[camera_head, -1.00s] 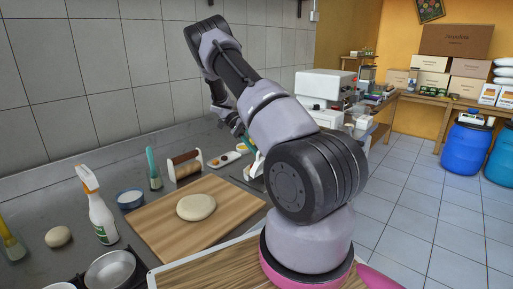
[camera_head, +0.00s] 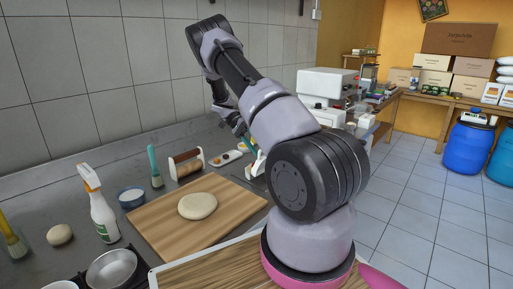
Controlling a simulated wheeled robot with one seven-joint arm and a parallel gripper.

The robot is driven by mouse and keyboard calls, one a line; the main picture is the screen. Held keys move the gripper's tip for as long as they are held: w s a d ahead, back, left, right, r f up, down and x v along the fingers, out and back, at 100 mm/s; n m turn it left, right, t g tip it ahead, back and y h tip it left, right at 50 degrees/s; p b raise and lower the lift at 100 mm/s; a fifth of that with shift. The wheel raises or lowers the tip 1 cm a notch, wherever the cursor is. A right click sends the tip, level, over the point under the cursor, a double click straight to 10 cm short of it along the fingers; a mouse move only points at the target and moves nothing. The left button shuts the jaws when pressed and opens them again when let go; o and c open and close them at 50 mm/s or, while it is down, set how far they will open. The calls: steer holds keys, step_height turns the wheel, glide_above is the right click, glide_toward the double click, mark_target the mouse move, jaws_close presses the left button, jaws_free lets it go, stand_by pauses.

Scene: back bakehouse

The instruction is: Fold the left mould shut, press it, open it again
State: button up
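My gripper (camera_head: 238,124) hangs over the back of the grey worktop, small and partly hidden by my own arm. I cannot tell whether its fingers are open or shut. Below and to the right of it, a white piece (camera_head: 257,163) with a green part beside it shows partly behind my arm. I cannot tell whether it is a mould. A pale flat tray (camera_head: 226,160) with small brown and orange items lies to its left. No mould can be made out clearly as left or right.
A round of dough (camera_head: 197,206) lies on a wooden board (camera_head: 160,237). Behind it stand a brown roller in a white frame (camera_head: 187,164), a teal brush (camera_head: 154,166) and a blue bowl (camera_head: 131,197). A spray bottle (camera_head: 101,215) and metal pan (camera_head: 111,269) are at left.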

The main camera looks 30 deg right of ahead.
stand_by(0.3)
steer(key=v, duration=1)
steer(key=shift+w+r, duration=0.25)
steer(key=shift+w, duration=0.1)
steer(key=shift+s, duration=0.1)
